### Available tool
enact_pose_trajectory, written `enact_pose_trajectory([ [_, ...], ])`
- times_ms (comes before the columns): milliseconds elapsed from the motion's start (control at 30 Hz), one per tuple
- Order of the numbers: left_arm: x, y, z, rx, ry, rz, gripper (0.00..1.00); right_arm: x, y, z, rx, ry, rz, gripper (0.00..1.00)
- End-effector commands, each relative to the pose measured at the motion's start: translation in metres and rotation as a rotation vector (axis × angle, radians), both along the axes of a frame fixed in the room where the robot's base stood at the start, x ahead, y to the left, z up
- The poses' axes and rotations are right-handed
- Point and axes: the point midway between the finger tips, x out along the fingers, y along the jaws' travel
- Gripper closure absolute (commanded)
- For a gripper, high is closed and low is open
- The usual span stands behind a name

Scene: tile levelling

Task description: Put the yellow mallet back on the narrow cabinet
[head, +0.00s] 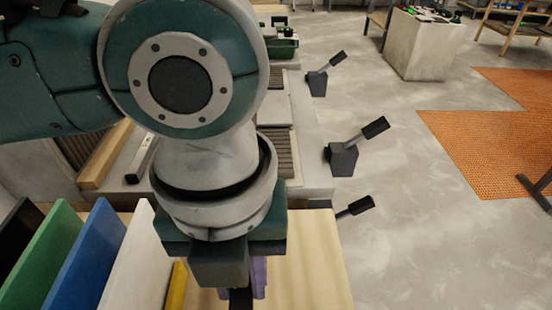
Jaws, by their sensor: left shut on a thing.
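My left gripper (241,285) points down over a pale wooden top (315,265) at the bottom middle. It is shut on a purple thing (259,278), which shows only in part behind the dark finger. A narrow yellow piece (176,287) stands just left of the gripper, beside a white panel; I cannot tell whether it is part of the yellow mallet. No mallet head is clearly visible. I cannot tell which furniture is the narrow cabinet. My right gripper is not in view.
Upright green (42,255), blue (85,260) and white (128,262) panels stand at the lower left. Levers with black grips (343,158) stick out right of the grey benches. A grey block (424,48) bears small items. Orange flooring (487,150) lies right; grey floor is open between.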

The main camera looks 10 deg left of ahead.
Motion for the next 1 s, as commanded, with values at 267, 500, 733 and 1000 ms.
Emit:
enact_pose_trajectory([
  [267,0.000,0.000,-0.030,0.000,0.000,-0.001,1.00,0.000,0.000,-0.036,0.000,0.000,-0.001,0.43],
  [500,0.000,0.000,-0.049,0.001,0.001,0.000,1.00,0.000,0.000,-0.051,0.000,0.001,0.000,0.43],
  [733,0.000,-0.001,-0.056,-0.002,0.002,-0.001,1.00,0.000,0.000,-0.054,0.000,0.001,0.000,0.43],
  [1000,0.000,0.000,-0.056,-0.002,0.002,-0.001,1.00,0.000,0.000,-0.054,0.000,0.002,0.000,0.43],
])
